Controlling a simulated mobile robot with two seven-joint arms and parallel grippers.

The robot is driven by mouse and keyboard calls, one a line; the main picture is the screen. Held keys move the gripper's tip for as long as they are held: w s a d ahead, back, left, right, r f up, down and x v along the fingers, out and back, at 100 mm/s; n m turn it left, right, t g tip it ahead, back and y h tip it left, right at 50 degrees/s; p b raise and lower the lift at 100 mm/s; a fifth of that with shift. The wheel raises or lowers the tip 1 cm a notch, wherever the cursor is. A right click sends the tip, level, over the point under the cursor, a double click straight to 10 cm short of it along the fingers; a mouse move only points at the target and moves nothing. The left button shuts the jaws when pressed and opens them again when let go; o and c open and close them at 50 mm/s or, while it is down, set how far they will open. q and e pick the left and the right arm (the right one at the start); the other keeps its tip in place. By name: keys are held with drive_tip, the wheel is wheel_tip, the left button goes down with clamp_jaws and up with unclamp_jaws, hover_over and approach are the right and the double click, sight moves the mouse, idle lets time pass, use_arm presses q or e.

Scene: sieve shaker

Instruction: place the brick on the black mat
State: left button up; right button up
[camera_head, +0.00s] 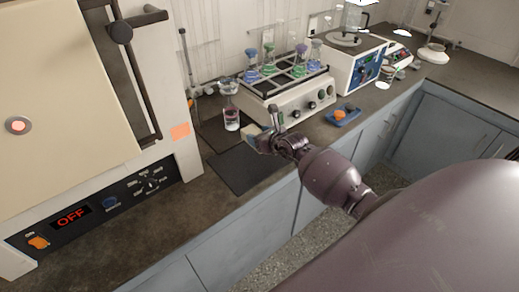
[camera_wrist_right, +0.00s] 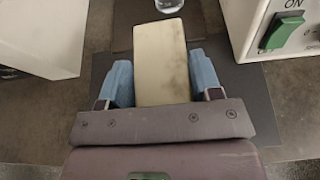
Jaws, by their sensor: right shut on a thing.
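The brick (camera_wrist_right: 161,62) is a pale cream block. In the right wrist view it lies between the two blue fingers of my right gripper (camera_wrist_right: 161,85), which is shut on it. In the head view the right gripper (camera_head: 260,138) is over the far part of the black mat (camera_head: 238,174), and only a small tan piece of the brick (camera_head: 251,131) shows. The mat also shows around the brick in the right wrist view (camera_wrist_right: 247,84). I cannot tell whether the brick touches the mat. My left gripper is not in view.
A glass beaker (camera_head: 232,120) stands just behind the mat. A shaker with several coloured flasks (camera_head: 290,106) is behind and right of the gripper. A blue tray (camera_head: 343,117) lies to the right, and an oven (camera_head: 80,130) stands on the left. The counter's front is clear.

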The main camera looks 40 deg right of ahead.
wheel_tip(320, 180, down, 5)
drive_tip(key=shift+f+b, duration=0.2)
drive_tip(key=shift+b, duration=0.2)
drive_tip(key=shift+f, duration=0.25)
drive_tip(key=o, duration=1.1)
drive_tip(key=shift+f, duration=0.15)
